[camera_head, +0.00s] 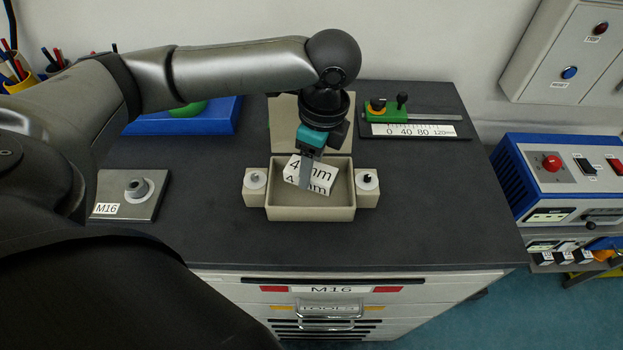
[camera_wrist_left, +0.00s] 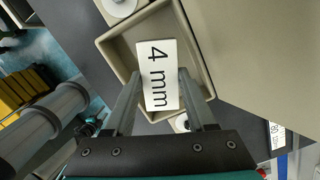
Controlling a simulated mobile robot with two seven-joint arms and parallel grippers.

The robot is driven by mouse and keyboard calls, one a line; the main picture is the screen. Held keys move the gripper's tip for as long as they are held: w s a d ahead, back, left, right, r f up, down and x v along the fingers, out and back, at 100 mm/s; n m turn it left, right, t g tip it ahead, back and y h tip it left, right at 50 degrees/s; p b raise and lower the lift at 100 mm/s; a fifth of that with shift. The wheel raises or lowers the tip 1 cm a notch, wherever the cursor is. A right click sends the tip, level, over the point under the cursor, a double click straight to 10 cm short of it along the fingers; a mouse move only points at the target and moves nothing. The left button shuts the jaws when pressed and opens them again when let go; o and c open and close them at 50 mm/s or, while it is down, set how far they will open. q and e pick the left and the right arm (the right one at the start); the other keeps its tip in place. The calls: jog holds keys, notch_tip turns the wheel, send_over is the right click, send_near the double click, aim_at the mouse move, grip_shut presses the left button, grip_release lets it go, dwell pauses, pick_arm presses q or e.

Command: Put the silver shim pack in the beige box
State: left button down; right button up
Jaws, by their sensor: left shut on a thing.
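The shim pack (camera_head: 322,176) is a small block whose visible faces look white with "4 mm" in black. My left gripper (camera_head: 305,182) is shut on it, and holds it tilted at the opening of the beige box (camera_head: 311,214). In the left wrist view the shim pack (camera_wrist_left: 157,76) lies between the two fingers, with the box's walls (camera_wrist_left: 113,57) around it. Whether it touches the box floor cannot be told. The box's lid (camera_head: 283,125) stands open at the back. My right gripper is not in view.
A plate marked M16 (camera_head: 112,210) lies left. A green slide gauge (camera_head: 385,113) stands back right, a blue tray (camera_head: 222,122) back left. The worktop in front of the box is clear.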

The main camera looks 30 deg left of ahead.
aim_at(312, 181)
pick_arm(q)
jog(key=shift+f, duration=2.15)
jog(key=shift+c, duration=1.1)
grip_release()
jog(key=shift+f, duration=0.15)
jog(key=r, duration=0.4)
jog(key=d+r, duration=0.1)
jog(key=r, duration=0.7)
jog(key=shift+w+d+r+p, duration=0.1)
jog(key=shift+d+p, duration=0.15)
jog(key=shift+p, duration=0.15)
